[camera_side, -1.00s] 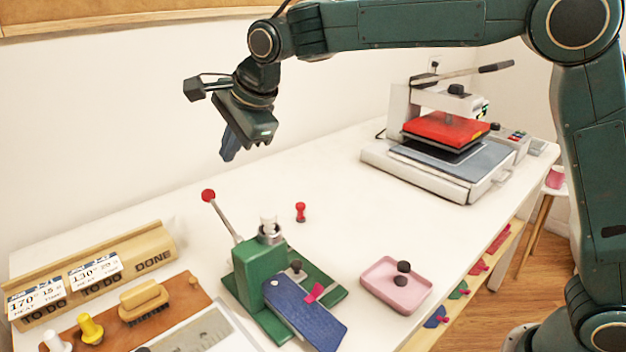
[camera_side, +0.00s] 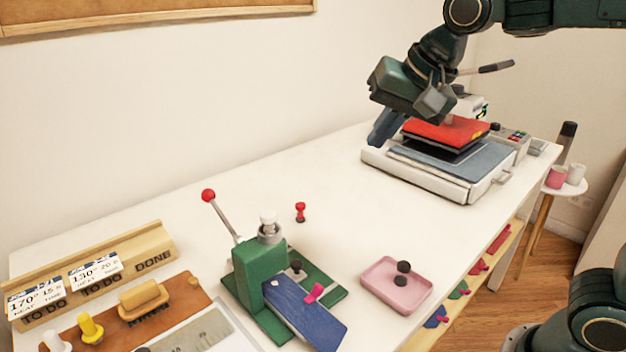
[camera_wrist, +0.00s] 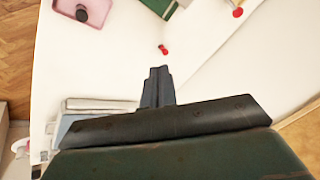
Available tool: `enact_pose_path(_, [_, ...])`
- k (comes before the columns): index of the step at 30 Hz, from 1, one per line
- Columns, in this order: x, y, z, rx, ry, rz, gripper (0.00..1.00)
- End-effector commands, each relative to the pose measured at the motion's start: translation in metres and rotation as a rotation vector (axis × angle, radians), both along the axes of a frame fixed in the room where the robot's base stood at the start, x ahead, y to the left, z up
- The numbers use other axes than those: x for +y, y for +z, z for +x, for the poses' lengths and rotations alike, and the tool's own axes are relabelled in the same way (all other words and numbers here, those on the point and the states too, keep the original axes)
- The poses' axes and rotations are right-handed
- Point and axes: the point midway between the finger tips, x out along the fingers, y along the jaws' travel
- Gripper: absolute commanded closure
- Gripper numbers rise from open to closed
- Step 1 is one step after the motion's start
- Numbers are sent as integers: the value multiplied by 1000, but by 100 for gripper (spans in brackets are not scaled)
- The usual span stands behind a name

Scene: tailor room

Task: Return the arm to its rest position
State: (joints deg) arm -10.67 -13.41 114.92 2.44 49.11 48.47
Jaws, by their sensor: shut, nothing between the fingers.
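My gripper (camera_side: 381,130) is in the upper right of the side view, in front of the left part of the heat press (camera_side: 450,165). Its dark fingers point down and are closed, with nothing held. In the wrist view the shut fingers (camera_wrist: 157,84) point toward the white table (camera_wrist: 110,70). My arm comes in from the upper right in the side view. Part of the heat press also shows at the lower left of the wrist view (camera_wrist: 98,103); my gripper body hides the remainder.
A green hand press (camera_side: 262,280) with a blue piece (camera_side: 305,312) stands at the front middle. A pink tray (camera_side: 378,292) holds dark knobs. A small red pin (camera_side: 300,211) stands on the table. A card rack (camera_side: 95,268) is at the left. The table's back middle is clear.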

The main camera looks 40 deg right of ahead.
Motion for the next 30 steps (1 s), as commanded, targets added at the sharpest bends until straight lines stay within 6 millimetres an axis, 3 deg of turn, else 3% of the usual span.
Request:
enact_pose_path(12, [-44, -33, -110, -11, 358, -245, 100])
enact_pose_path(18, [-54, -56, -150, -10, 509, -342, 100])
enact_pose_path(24, [-57, -69, -169, -7, 589, -391, 100])
enact_pose_path(30, [-58, -71, -171, -5, 600, -398, 100])
